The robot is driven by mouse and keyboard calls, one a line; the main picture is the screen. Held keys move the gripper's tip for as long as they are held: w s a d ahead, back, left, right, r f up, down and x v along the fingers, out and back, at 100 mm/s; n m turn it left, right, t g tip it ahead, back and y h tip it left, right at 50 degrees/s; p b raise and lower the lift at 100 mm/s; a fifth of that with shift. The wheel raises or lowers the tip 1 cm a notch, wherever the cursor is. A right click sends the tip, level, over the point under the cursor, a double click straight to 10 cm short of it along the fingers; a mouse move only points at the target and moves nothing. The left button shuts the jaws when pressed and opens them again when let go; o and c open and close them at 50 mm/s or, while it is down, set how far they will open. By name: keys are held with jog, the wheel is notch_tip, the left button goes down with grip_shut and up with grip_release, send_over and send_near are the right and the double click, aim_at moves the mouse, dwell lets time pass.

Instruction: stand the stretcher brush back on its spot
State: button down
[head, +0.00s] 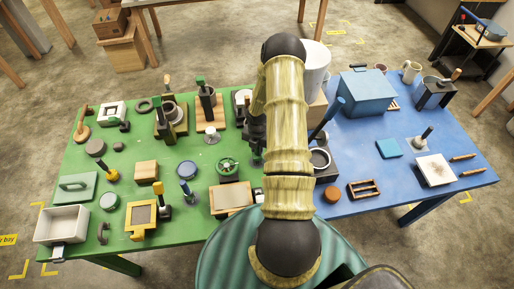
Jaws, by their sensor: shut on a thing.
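My gripper (257,135) is a dark shape over the right part of the green table (140,210), mostly covered by my own arm. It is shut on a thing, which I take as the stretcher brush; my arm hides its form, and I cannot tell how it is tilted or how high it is. Several brush-like tools stand on the green table: a yellow-handled one (112,173), a blue-handled one (187,188) and another yellow one (160,195). I cannot make out a marked empty spot.
The blue table (440,190) on the right holds a blue box (366,93) and a white slab (435,170). My arm hides the middle.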

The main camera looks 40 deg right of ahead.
jog(key=shift+f+b, duration=0.35)
jog(key=shift+f, duration=0.2)
jog(key=c, duration=1.2)
grip_release()
jog(key=shift+o, duration=0.2)
jog(key=shift+r, duration=0.1)
jog(key=shift+r+p, duration=3.2)
jog(key=shift+r, duration=0.7)
